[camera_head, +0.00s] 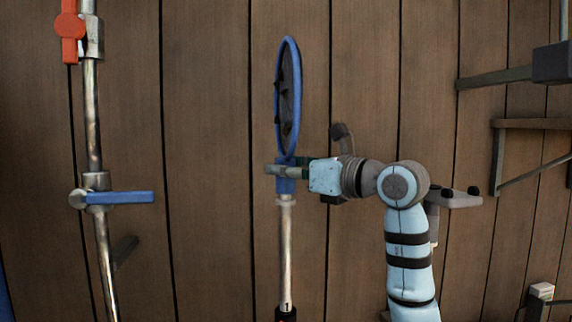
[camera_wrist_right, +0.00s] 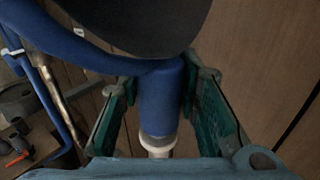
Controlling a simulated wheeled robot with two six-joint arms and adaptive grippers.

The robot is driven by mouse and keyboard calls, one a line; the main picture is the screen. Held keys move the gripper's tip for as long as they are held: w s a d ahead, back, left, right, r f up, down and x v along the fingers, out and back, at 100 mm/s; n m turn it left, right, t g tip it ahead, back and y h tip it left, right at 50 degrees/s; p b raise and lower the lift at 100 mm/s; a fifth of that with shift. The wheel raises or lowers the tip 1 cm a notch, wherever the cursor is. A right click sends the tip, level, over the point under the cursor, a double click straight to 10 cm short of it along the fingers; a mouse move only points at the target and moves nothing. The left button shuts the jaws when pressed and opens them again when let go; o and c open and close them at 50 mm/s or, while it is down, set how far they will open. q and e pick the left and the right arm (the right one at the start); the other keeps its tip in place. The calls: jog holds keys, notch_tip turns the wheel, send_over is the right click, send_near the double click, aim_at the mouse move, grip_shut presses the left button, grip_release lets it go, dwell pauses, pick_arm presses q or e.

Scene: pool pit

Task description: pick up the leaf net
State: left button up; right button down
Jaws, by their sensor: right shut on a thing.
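The leaf net (camera_head: 289,95) has a blue oval rim with dark mesh and a silver pole running down from it. It stands upright in front of the wooden wall in the head view. My right gripper (camera_head: 284,171) is shut on the blue collar just below the rim. In the right wrist view, the blue collar (camera_wrist_right: 160,97) sits between the two green finger pads of my right gripper (camera_wrist_right: 160,105). The dark mesh and rim fill the top of that view. The pole's lower end is out of the head view. My left gripper is not in view.
A metal pipe (camera_head: 93,125) runs up the wall at left, with a red-handled valve (camera_head: 70,25) and a blue lever (camera_head: 120,198). Dark wall brackets (camera_head: 497,77) stick out at right. The wall between pipe and net is bare.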

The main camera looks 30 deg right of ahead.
aim_at(286, 66)
notch_tip(286, 66, up, 19)
jog(key=p, duration=0.5)
jog(key=shift+s+f, duration=0.1)
jog(key=shift+f, duration=0.1)
jog(key=shift+p, duration=0.3)
